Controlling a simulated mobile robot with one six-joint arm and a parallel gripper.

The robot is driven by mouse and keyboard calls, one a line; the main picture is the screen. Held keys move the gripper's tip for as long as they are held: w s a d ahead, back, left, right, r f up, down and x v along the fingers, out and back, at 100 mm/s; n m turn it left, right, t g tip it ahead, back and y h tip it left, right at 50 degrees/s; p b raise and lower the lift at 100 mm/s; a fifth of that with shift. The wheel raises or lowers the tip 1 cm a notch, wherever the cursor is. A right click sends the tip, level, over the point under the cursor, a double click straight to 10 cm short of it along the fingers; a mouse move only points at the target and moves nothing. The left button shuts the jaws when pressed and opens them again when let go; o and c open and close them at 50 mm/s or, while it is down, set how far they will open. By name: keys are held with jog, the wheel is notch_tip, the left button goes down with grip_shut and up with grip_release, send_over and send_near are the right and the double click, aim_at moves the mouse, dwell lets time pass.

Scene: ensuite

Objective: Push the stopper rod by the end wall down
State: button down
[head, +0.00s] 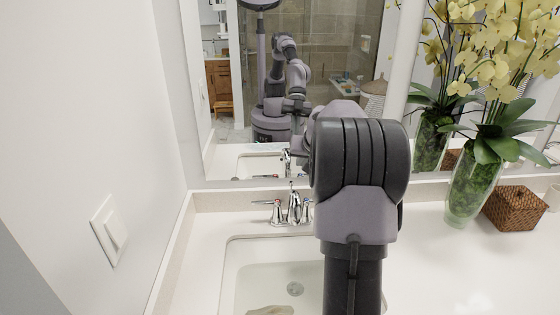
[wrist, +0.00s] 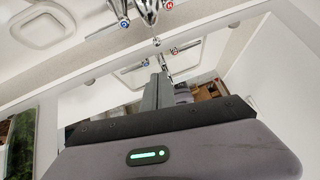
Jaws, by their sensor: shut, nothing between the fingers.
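The chrome faucet (head: 293,207) stands behind the sink near the left end wall, with a handle on each side. A thin stopper rod with a small knob (head: 291,185) rises behind its spout. In the wrist view the faucet (wrist: 147,8) is at the top edge, and the round rod knob (wrist: 156,41) shows just below it. My gripper (wrist: 160,76) is shut and empty, its narrow grey fingers pointing toward the knob, apparently apart from it. In the head view my arm hides the gripper itself.
The white sink (head: 230,275) lies in front of the faucet, partly behind my arm. A large mirror (head: 225,130) rises behind the counter. A vase of yellow orchids (head: 470,185) and a wicker basket (head: 515,208) stand to the right. The left wall carries a switch (head: 109,230).

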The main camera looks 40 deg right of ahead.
jog(key=w+f+b, duration=0.1)
jog(key=f, duration=0.2)
jog(key=w+f, duration=0.1)
jog(key=f, duration=0.2)
jog(key=w+d+f+b, duration=0.1)
jog(key=w+f, duration=0.1)
jog(key=shift+d+f+b, duration=0.1)
jog(key=shift+f+b, duration=0.25)
jog(key=shift+f, duration=0.05)
